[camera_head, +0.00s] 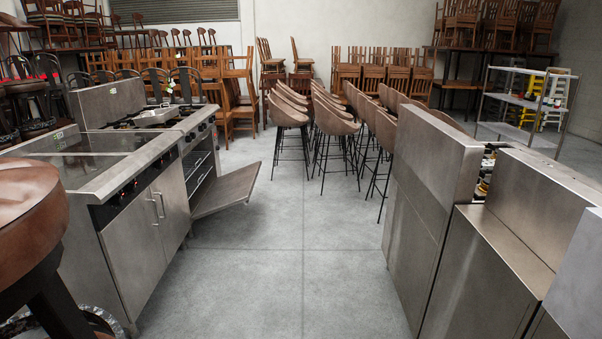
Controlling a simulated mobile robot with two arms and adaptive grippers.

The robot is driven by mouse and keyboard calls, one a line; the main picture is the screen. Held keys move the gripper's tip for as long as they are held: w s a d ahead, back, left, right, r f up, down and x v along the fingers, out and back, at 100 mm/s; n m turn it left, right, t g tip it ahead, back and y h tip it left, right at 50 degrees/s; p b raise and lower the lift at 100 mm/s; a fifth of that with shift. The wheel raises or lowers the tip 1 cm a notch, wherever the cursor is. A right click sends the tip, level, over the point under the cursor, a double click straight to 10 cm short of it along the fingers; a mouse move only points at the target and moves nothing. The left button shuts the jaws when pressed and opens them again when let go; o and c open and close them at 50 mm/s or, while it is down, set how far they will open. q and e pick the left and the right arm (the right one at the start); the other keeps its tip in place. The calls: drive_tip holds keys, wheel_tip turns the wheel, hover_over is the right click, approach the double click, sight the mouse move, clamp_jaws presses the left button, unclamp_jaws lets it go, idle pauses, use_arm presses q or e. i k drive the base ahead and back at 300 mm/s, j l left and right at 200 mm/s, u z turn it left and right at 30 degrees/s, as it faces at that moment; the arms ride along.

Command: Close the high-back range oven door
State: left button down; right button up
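The high-back range (112,101) stands on the left behind a flat-topped cooking unit, with its steel back panel upright. Its oven door (228,190) hangs open, folded down and sticking out into the aisle with its free edge toward the right. Part of the oven opening with racks (199,171) shows behind the door. The door's handle cannot be made out. Neither of my grippers shows in this view.
A flat-topped unit with steel cabinet doors (146,228) stands nearer on the left. A brown round stool (28,215) is close at lower left. Steel units (432,190) line the right. Bar stools (335,125) stand beyond. The grey floor (285,265) between is clear.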

sight(228, 190)
drive_tip(key=i+l, duration=0.1)
drive_tip(key=i, duration=2.35)
drive_tip(key=l+z, duration=0.05)
drive_tip(key=l, duration=0.05)
